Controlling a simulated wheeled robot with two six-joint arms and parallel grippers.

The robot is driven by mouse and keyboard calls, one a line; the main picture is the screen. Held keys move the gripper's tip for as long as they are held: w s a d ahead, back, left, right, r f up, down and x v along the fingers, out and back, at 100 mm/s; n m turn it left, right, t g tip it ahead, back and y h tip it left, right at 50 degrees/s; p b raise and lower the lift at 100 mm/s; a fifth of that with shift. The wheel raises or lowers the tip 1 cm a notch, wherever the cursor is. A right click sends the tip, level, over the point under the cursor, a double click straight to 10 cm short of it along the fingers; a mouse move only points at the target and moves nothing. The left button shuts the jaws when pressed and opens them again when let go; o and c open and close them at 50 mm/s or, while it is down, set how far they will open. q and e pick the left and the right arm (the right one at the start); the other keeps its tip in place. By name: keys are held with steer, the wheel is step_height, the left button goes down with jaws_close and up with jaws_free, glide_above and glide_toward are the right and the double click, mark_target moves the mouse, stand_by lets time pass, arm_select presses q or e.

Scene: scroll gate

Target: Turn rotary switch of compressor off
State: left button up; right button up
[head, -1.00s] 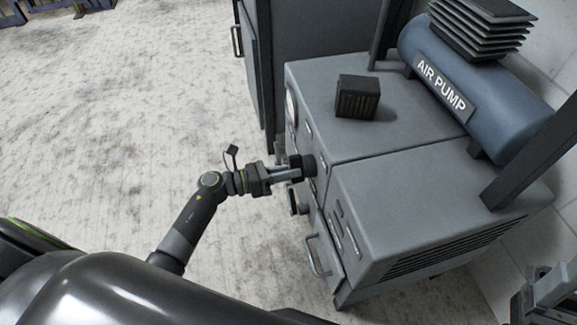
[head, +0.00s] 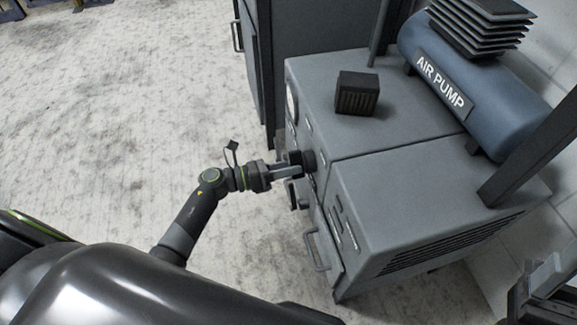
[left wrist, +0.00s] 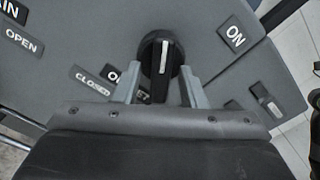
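The rotary switch is a black round knob with a raised grip and a white line, in the left wrist view (left wrist: 160,60). It sits on the front of the grey compressor cabinet (head: 400,225). My left gripper (head: 297,163) is at this knob. In the left wrist view its two fingers (left wrist: 160,90) stand either side of the knob's grip, with gaps visible. The white line points up in that view, between the ON label (left wrist: 236,35) at the right and a partly hidden label at the left. The knob's lower part is between the fingers.
A blue air pump tank (head: 470,85) and a small black box (head: 357,92) are on top of the cabinet. Another switch (left wrist: 268,103) is at the right of the panel. A cut-off grey part, perhaps my right gripper (head: 545,290), shows lower right. Floor at left is clear.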

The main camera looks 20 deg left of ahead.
stand_by(0.4)
arm_select(q)
steer(key=p+v, duration=0.1)
steer(key=v, duration=1.6)
steer(key=shift+s+a, duration=0.1)
steer(key=shift+a, duration=0.05)
